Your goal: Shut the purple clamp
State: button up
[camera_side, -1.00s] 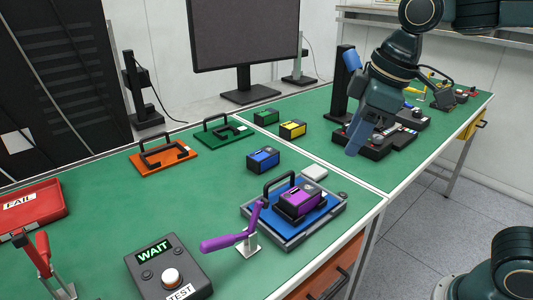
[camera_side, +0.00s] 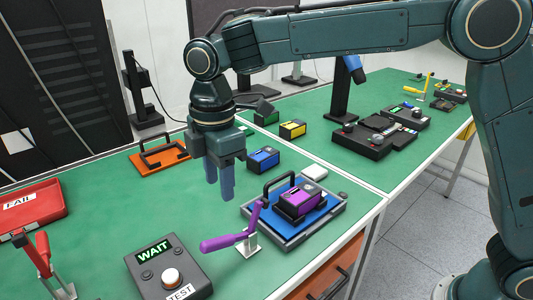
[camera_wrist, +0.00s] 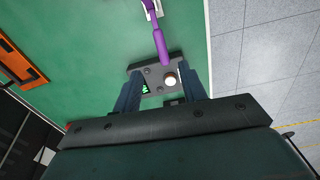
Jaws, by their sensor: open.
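The purple clamp (camera_side: 229,241) stands on the green bench at the front edge of the blue tray fixture. Its purple handle lies out low to the left, and its metal base (camera_side: 248,246) is to the right. In the wrist view the purple handle (camera_wrist: 160,44) shows beyond the fingertips. My gripper (camera_side: 220,180) hangs pointing down above the bench, behind and above the clamp handle, apart from it. In the wrist view my gripper (camera_wrist: 162,84) has its fingers spread with nothing held between them.
A purple-and-black device (camera_side: 300,201) sits on the blue plate in the grey tray (camera_side: 288,243). The WAIT/TEST box (camera_side: 168,270) stands left of the clamp. A red clamp (camera_side: 43,255) and red FAIL tray (camera_side: 32,205) are far left. A blue device (camera_side: 263,159) stands behind.

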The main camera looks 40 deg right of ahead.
aim_at(218, 239)
jog(key=shift+w+a+f+n, duration=0.2)
jog(key=shift+a+f+n, duration=0.2)
jog(key=shift+a+f, duration=0.35)
jog(key=shift+a, duration=0.1)
notch_tip(218, 239, down, 14)
jog(key=shift+r, duration=0.2)
dwell(0.3)
jog(key=c, duration=0.8)
